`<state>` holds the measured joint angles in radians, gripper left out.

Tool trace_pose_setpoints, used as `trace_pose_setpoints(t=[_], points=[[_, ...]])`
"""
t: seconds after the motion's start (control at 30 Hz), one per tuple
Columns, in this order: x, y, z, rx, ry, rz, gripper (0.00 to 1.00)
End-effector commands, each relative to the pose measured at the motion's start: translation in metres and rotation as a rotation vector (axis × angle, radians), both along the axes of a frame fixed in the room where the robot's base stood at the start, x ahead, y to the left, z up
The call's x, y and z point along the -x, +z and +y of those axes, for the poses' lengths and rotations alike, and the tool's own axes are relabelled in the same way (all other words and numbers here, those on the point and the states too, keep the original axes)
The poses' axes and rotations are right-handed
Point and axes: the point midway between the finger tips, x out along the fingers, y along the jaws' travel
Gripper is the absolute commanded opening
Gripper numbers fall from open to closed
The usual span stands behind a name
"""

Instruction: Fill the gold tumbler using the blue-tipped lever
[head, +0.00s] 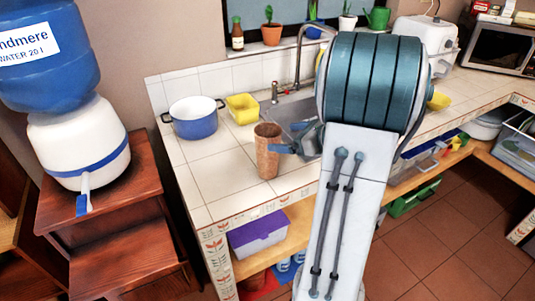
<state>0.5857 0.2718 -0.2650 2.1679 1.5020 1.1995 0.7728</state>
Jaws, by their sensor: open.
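The gold tumbler (265,160), a tall brownish cup, stands upright on the tiled counter near its front edge. My gripper (287,143) is open just to the right of the tumbler, with a blue finger by its right side. My arm partly hides the gripper, and I cannot tell whether it touches the tumbler. The water dispenser (75,145), white with a blue band, stands at the left under a big blue bottle (45,65). Its blue-tipped lever (83,204) hangs at the front, apart from the tumbler.
The dispenser stands on a stepped dark wood stand (110,225). A blue pot (194,122) and a yellow container (242,108) sit behind the tumbler. The sink (290,110) and tap (299,60) are behind my gripper. Bare counter lies left of the tumbler.

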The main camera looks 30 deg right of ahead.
Motion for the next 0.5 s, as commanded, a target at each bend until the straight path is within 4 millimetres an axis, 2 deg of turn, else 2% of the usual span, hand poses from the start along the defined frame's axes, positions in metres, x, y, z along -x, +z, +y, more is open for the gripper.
trace_pose_setpoints(t=[0.27,0.5], points=[[-0.019,-0.008,0.012,0.001,0.002,0.002,0.96],[-0.047,-0.018,0.031,0.001,0.004,0.003,0.96]])
